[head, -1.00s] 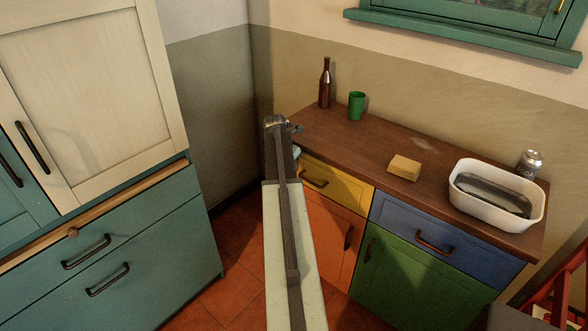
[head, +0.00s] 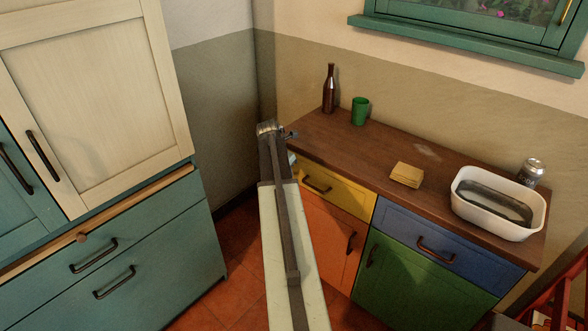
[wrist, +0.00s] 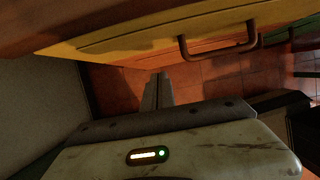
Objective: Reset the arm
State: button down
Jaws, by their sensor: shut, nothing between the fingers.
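My arm reaches forward from the bottom of the head view, and its far end is beside the left end of the wooden counter (head: 330,133). My gripper (wrist: 157,90) shows in the wrist view as two grey fingers close together, shut and empty. It is over the tiled floor, near the yellow drawer front (wrist: 160,38). In the head view the arm mostly hides the gripper.
On the counter are a brown bottle (head: 329,90), a green cup (head: 360,111), a yellow sponge (head: 406,175), a white tub (head: 487,223) and a soda can (head: 532,172). A teal and cream cabinet (head: 130,240) stands left. Red-tiled floor (head: 235,285) shows between.

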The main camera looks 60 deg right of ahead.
jog(key=p+v, duration=0.5)
jog(key=v, duration=0.2)
jog(key=shift+a+r, duration=0.1)
jog(key=shift+a, duration=0.05)
jog(key=w+a+r+n+t+p, duration=0.1)
jog(key=w+a, duration=0.4)
jog(key=a, duration=0.5)
jog(key=w+a+n+y, duration=0.15)
jog(key=w+a, duration=0.35)
jog(key=a, duration=0.5)
jog(key=w+a+r+n+t+h+p, duration=0.1)
jog(key=w+a, duration=0.4)
jog(key=a, duration=0.5)
jog(key=s+a+m+y+p, duration=0.1)
jog(key=a+m, duration=0.2)
jog(key=a, duration=0.7)
jog(key=s+a+m+y, duration=0.1)
jog(key=s+a+m, duration=0.1)
jog(key=a, duration=0.9)
jog(key=s+a+m+g+y, duration=0.1)
jog(key=s+a+m, duration=0.4)
jog(key=m, duration=1)
jog(key=shift+s+y, duration=0.35)
jog(key=shift+s, duration=0.3)
